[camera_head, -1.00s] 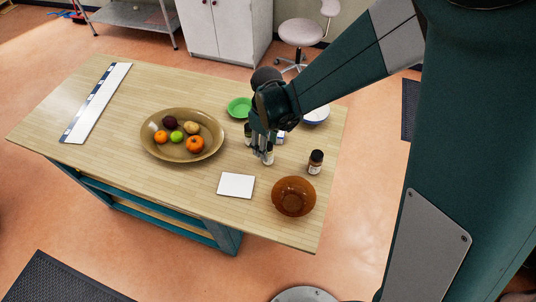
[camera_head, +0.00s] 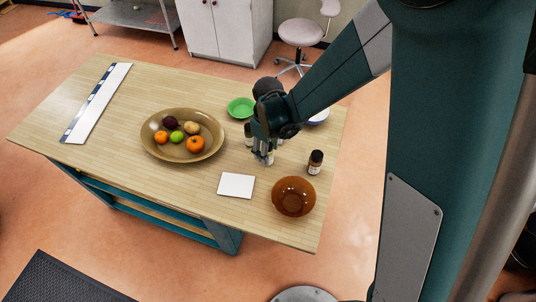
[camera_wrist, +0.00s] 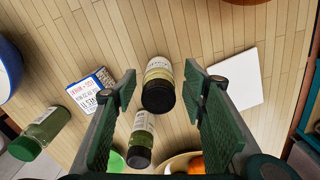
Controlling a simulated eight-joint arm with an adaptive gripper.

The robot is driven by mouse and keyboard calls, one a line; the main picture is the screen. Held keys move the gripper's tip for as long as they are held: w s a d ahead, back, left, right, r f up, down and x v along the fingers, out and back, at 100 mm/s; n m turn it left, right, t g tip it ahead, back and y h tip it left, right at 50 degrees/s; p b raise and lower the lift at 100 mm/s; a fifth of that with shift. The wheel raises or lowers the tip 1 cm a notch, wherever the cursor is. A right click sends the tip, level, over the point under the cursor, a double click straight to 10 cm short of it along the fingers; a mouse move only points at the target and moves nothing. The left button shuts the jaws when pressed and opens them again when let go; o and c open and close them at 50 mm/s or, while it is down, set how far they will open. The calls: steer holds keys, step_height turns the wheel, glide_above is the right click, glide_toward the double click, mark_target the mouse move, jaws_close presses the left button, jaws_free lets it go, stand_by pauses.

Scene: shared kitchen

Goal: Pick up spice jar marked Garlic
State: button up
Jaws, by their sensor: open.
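A spice jar (camera_wrist: 158,85) with a dark cap and pale label stands between the spread fingers of my gripper (camera_wrist: 166,90) in the wrist view; its label is too small to read. My gripper is open, also seen in the head view (camera_head: 263,158), low over the table and largely hiding this jar. A second jar (camera_wrist: 141,138) with green contents is below it in the wrist view, and a green jar (camera_wrist: 40,133) is at the left. A dark-capped brown jar (camera_head: 316,162) stands apart, right of my gripper in the head view. Which jar is garlic I cannot tell.
A small printed box (camera_wrist: 88,94) is left of the fingers. A white square (camera_head: 236,185), a brown bowl (camera_head: 293,197), a green bowl (camera_head: 240,107) and a fruit plate (camera_head: 153,145) surround the spot. The table's left half is mostly clear.

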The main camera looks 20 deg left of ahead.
steer(key=shift+f, duration=1.45)
steer(key=c, duration=1)
